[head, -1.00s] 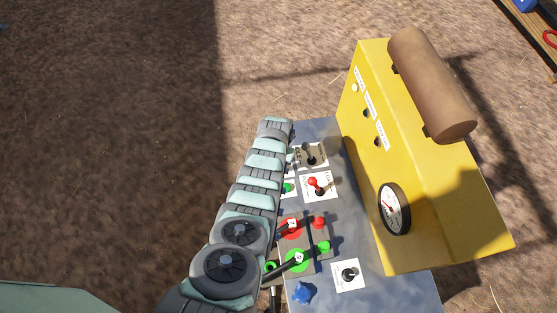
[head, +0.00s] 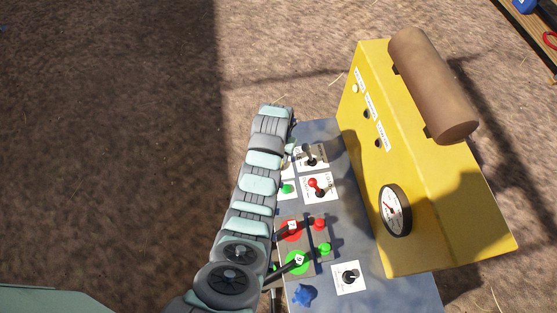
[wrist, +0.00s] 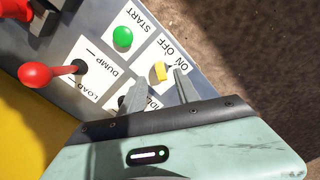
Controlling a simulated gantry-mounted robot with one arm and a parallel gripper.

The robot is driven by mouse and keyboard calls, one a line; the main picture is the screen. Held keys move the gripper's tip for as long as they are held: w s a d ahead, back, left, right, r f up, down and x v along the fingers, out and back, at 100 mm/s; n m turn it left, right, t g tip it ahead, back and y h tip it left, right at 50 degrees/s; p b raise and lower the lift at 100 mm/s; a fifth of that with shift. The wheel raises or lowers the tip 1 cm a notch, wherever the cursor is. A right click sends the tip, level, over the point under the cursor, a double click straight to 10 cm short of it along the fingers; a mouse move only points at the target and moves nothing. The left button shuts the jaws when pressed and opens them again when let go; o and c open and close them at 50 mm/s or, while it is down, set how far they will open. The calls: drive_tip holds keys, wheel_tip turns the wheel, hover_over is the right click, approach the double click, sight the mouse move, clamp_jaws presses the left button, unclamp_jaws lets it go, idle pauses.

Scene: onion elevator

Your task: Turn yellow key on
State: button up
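The yellow key (wrist: 159,72) shows in the wrist view as a small yellow tab on a white plate marked ON and OFF (wrist: 174,55). My gripper (wrist: 158,82) is open, with one grey finger on each side of the key's near end. The fingers are apart and I see nothing clamped between them. Whether either finger touches the key is hard to tell. In the head view my arm covers the key and most of my gripper.
Beside the key are a green START button (wrist: 122,37) and a red-knobbed DUMP/LOAD lever (wrist: 36,74). The grey panel (head: 330,216) carries several more levers and buttons. A yellow housing (head: 432,180) with a gauge (head: 396,210) rises on its right. Open dirt lies left.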

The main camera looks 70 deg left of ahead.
drive_tip(key=shift+r, duration=1.45)
